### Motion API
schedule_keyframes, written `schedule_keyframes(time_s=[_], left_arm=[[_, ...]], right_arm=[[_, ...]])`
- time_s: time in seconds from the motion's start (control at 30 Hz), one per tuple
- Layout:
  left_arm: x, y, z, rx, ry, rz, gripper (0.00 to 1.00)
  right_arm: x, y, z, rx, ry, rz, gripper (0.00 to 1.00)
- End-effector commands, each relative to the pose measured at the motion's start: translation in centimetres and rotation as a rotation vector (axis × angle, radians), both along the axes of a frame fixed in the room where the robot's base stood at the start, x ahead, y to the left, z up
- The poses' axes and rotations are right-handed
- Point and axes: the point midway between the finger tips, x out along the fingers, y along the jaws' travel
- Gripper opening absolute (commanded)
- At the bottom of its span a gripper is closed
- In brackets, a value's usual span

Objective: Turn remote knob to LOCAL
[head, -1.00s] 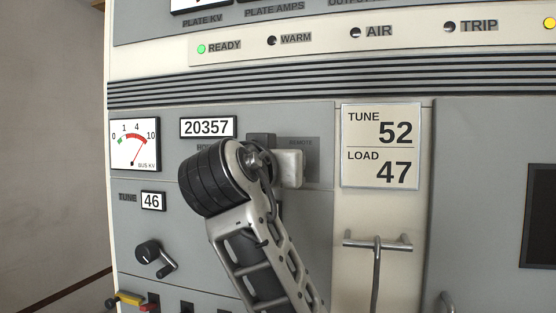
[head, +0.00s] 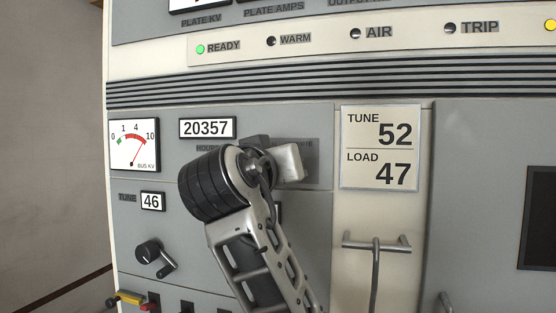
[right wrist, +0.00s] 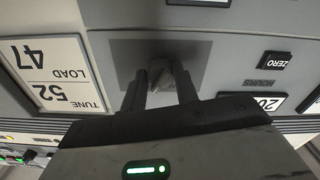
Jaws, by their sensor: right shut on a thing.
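The remote knob (right wrist: 159,68) is a small grey pointed knob on a darker grey square plate (right wrist: 125,50), seen in the right wrist view. My right gripper (right wrist: 161,80) has one finger on each side of it and is shut on it. In the head view the right gripper (head: 288,163) is at the panel under the hours counter's right side, tilted. There it and my wrist hide the knob and most of the plate's lettering, so the knob's pointing direction cannot be read. My left gripper is in neither view.
The TUNE/LOAD card (head: 381,147) is right of the plate, and a T-shaped handle (head: 377,243) sticks out below it. The hours counter (head: 207,128) is at the upper left. A tune crank (head: 155,256) is at the lower left.

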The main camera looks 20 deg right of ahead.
Motion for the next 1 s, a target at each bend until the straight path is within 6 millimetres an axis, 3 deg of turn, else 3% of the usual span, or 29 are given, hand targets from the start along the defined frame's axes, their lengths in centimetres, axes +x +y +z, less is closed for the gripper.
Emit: schedule_keyframes(time_s=[1.0], left_arm=[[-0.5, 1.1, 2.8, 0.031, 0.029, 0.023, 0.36]], right_arm=[[-0.1, 0.0, 0.4, -0.799, 0.535, 0.003, 0.07]])
